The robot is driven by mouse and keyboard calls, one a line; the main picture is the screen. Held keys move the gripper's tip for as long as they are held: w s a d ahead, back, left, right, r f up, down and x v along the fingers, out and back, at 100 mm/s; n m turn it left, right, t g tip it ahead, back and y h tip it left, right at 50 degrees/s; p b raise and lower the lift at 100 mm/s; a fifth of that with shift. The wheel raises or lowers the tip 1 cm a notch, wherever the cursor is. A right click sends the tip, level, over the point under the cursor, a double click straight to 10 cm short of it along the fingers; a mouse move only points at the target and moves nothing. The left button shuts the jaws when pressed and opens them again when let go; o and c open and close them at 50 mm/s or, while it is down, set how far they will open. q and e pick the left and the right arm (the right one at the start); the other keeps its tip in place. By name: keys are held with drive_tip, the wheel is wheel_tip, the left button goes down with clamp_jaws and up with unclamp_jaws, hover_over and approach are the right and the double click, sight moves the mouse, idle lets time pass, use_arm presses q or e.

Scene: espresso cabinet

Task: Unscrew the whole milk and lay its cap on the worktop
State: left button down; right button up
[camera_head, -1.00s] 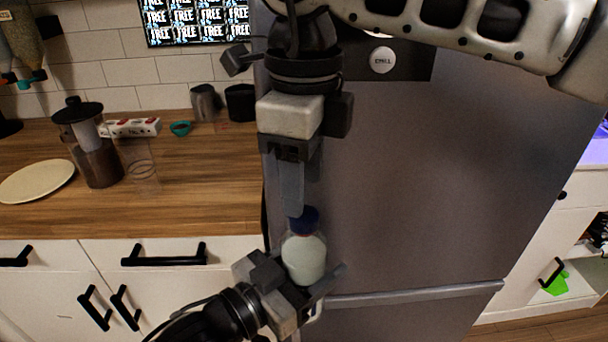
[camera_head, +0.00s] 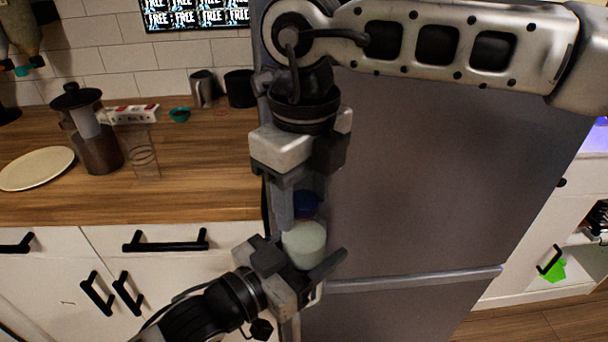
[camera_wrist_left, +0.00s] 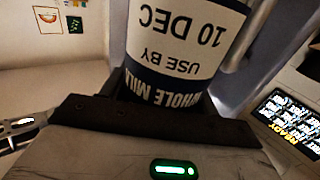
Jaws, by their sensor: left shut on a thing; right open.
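The whole milk bottle (camera_head: 305,246) is upright in front of the fridge, pale white with a dark blue cap (camera_head: 306,205) at its top. My left gripper (camera_head: 305,275) is shut on the bottle's body from below left. The left wrist view shows the bottle's label (camera_wrist_left: 180,45) close up, with "WHOLE MILK" and "USE BY 10 DEC". My right gripper (camera_head: 297,208) points down from above, open, with its fingers at the cap. A finger hides part of the cap, and I cannot tell whether the fingers touch it.
The wooden worktop (camera_head: 205,185) at left has a clear front part. On it are a plate (camera_head: 36,168), a French press (camera_head: 95,140), a clear glass (camera_head: 143,160), a small teal bowl (camera_head: 180,115) and dark cups (camera_head: 240,88). The fridge (camera_head: 430,180) stands right behind my grippers.

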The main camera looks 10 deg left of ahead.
drive_tip(key=c, duration=1)
drive_tip(key=shift+o, duration=0.2)
drive_tip(key=shift+n, duration=0.8)
drive_tip(key=o, duration=1.1)
